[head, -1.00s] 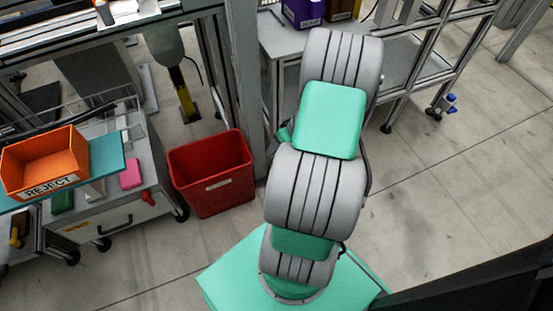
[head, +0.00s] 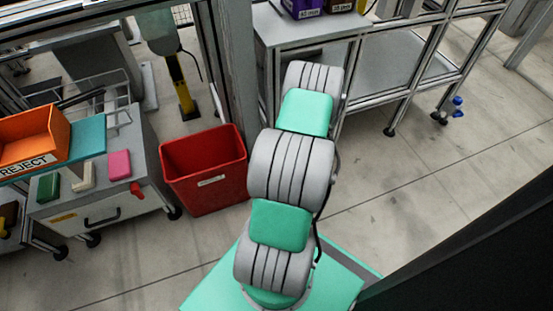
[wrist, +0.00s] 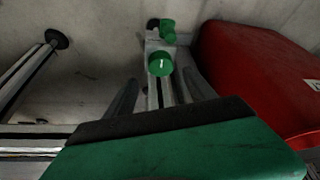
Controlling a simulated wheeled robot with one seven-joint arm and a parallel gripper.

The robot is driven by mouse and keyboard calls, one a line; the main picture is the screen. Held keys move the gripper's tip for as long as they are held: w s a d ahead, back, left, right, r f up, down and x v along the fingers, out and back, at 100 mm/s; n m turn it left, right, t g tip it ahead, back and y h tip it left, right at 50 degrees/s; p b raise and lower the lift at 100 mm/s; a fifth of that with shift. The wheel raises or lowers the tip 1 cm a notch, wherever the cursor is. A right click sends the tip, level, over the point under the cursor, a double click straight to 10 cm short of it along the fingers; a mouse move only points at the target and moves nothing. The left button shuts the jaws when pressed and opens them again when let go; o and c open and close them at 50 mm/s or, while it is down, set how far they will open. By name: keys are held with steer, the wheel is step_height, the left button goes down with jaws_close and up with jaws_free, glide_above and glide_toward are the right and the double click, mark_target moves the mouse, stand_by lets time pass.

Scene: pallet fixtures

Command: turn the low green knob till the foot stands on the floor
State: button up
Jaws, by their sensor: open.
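In the wrist view a round green knob (wrist: 160,64) with a small white mark faces me on a grey upright post. Just beyond it is a second green piece (wrist: 168,31) with a dark part beside it; I cannot tell its exact shape. My gripper (wrist: 162,78) is open, with one dark finger on each side of the post, near the knob. I see no finger touching the knob. Whether a foot under this post meets the floor cannot be made out. In the head view my arm hides the gripper and the knob.
A red bin (wrist: 255,75) stands close on the right in the wrist view; it also shows in the head view (head: 205,178). A leg with a dark round foot (wrist: 57,39) is at the left. A grey cart (head: 105,185) stands left of the bin.

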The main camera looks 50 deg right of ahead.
steer(key=b+x, duration=0.2)
steer(key=x, duration=0.4)
steer(key=shift+w+a+f, duration=0.1)
steer(key=shift+w+f, duration=0.05)
steer(key=shift+f, duration=0.05)
steer(key=shift+c, duration=0.4)
steer(key=c, duration=1.3)
steer(key=shift+r+m, duration=0.1)
steer(key=shift+m, duration=0.3)
steer(key=m+h+p, duration=0.1)
steer(key=m, duration=0.2)
steer(key=shift+a, duration=0.1)
steer(key=shift+m+g+h, duration=0.6)
steer(key=shift+m+g, duration=0.1)
steer(key=shift+m, duration=1)
